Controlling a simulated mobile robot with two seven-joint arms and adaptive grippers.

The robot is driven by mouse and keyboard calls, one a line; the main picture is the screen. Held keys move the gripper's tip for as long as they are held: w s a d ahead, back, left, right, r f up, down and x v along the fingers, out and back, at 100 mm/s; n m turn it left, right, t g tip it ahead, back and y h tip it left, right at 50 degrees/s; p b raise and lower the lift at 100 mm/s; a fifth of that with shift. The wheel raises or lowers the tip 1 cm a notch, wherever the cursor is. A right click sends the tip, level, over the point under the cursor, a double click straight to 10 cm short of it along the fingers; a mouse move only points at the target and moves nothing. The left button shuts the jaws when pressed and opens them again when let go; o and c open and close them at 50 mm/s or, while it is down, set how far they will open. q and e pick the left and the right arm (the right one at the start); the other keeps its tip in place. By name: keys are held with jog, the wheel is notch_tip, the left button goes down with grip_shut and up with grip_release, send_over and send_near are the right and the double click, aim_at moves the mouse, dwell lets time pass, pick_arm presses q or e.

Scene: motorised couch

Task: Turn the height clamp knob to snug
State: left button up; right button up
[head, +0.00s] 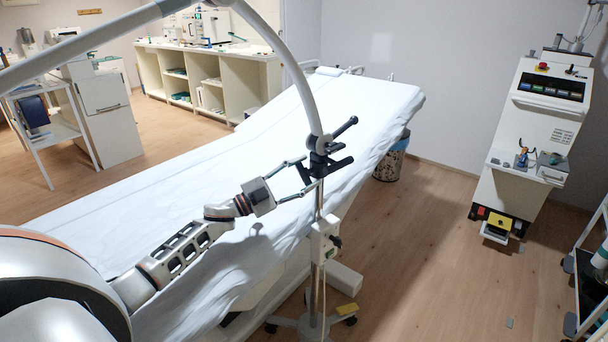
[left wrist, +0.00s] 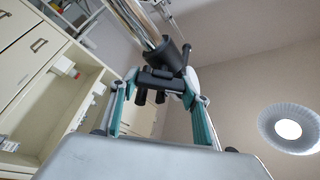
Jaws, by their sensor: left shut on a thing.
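A black clamp (head: 319,148) sits on the upright metal pole (head: 319,204), below the curved white arm. A black lever (head: 345,127) sticks out from it to the upper right. My left gripper (head: 314,173) reaches the clamp from the left, its two thin fingers at its lower part. In the left wrist view, the fingers (left wrist: 160,87) close from both sides on the dark knob (left wrist: 160,76) below the black collar (left wrist: 167,57). The black fingertips and knob blend together, so the exact contact is hard to see. My right gripper is out of view.
The couch (head: 375,100) under a white sheet lies behind and beneath my left arm. A control box (head: 325,240) hangs on the pole above a wheeled base (head: 310,325). A white machine (head: 530,130) stands at right.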

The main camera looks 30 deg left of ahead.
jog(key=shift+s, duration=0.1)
pick_arm(q)
jog(key=o, duration=1.1)
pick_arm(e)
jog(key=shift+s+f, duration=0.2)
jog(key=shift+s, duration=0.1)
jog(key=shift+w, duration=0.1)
pick_arm(q)
jog(key=shift+v, duration=6)
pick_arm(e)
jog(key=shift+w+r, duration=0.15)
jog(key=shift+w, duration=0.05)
pick_arm(q)
jog(key=shift+r, duration=0.1)
